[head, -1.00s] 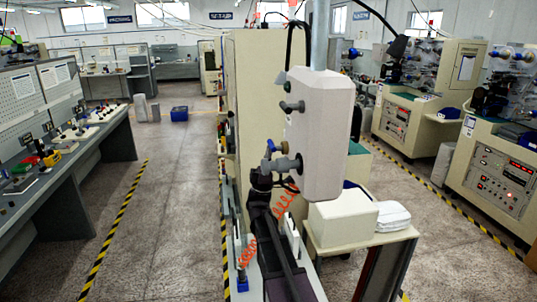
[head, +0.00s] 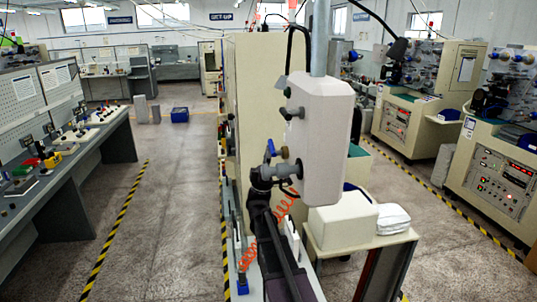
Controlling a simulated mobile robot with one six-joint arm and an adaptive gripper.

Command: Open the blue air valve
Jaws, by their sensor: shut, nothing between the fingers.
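The blue air valve handle (head: 271,147) stands roughly upright in the head view, with a brass fitting (head: 284,152) beside it at the left side of a pale upright box (head: 318,140). My dark arm rises from the bottom of the picture. My gripper (head: 278,172), at its end, is just below the blue handle and close to the box. It is shut and empty. Its fingertips are small and partly hidden, so I cannot tell whether they touch the valve.
An orange coiled hose (head: 249,252) hangs beside my arm. A tall beige cabinet (head: 255,100) stands behind the valve. A white case (head: 342,220) sits at right. Benches (head: 62,185) line the left, with a clear aisle between.

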